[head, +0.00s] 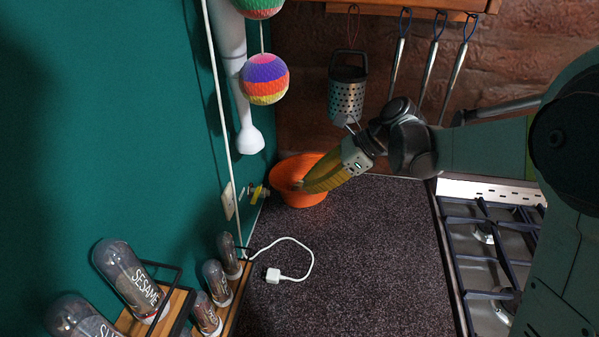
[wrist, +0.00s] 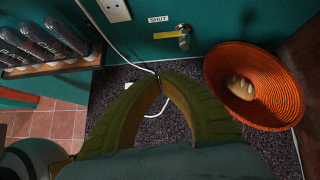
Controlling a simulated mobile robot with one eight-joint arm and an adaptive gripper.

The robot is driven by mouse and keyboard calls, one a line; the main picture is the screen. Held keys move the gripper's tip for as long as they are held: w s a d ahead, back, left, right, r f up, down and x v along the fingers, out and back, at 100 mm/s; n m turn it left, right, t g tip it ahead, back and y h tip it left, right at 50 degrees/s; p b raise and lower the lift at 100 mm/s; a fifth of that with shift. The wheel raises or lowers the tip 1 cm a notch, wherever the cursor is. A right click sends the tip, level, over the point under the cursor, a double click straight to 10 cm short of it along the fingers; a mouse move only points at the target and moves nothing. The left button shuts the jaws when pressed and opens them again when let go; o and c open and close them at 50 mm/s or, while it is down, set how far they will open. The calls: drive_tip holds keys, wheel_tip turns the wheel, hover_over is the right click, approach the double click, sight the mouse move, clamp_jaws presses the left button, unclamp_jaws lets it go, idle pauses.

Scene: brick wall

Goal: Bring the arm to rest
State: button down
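My gripper (head: 301,186) has yellow-green fingers and hangs above the dark speckled worktop, in front of the orange basket in the head view. In the wrist view my gripper (wrist: 160,75) has its fingertips together, with nothing seen held between them. My arm reaches in from the right side of the head view, past the hob. The orange woven basket (head: 282,168) is partly hidden behind the fingers. In the wrist view the basket (wrist: 290,65) stands to the right of the fingers, apart from them, with a bread roll (wrist: 240,88) inside.
A spice rack (head: 238,290) with several jars stands at the left. A white cable with a plug (head: 273,275) lies on the worktop (head: 370,250). A hob (head: 490,250) is at the right. A grater (head: 347,100) and utensils hang at the back. A valve (wrist: 184,36) is on the wall.

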drive_tip(key=s+d+f+n+t+h+b, duration=0.3)
drive_tip(key=s+d+n+h, duration=0.6)
drive_tip(key=s+d+n, duration=0.9)
drive_tip(key=s+t+b, duration=0.2)
drive_tip(key=t, duration=0.1)
drive_tip(key=shift+d+f+t, duration=0.2)
drive_tip(key=shift+d+t, duration=0.1)
drive_tip(key=shift+t, duration=0.1)
